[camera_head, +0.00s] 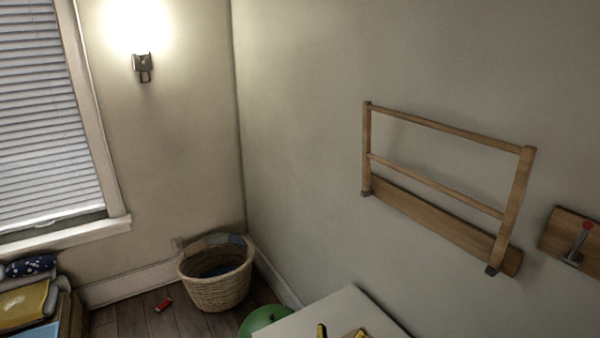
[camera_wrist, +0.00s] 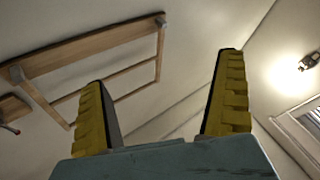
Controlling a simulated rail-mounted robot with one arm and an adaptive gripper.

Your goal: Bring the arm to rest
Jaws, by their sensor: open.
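My gripper (camera_wrist: 163,68) is open in the wrist view, its two yellow ridged fingers wide apart with nothing between them. The wall and ceiling show beyond the fingers, so it appears to point upward. In the head view, only small yellow tips, apparently of my gripper (camera_head: 338,332), show at the bottom edge. The rest of the arm is out of the picture there.
A pale flat top (camera_head: 345,308) lies at the bottom. A wicker basket (camera_head: 218,290), green round object (camera_head: 262,318) and small red object (camera_head: 163,304) are near the corner.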

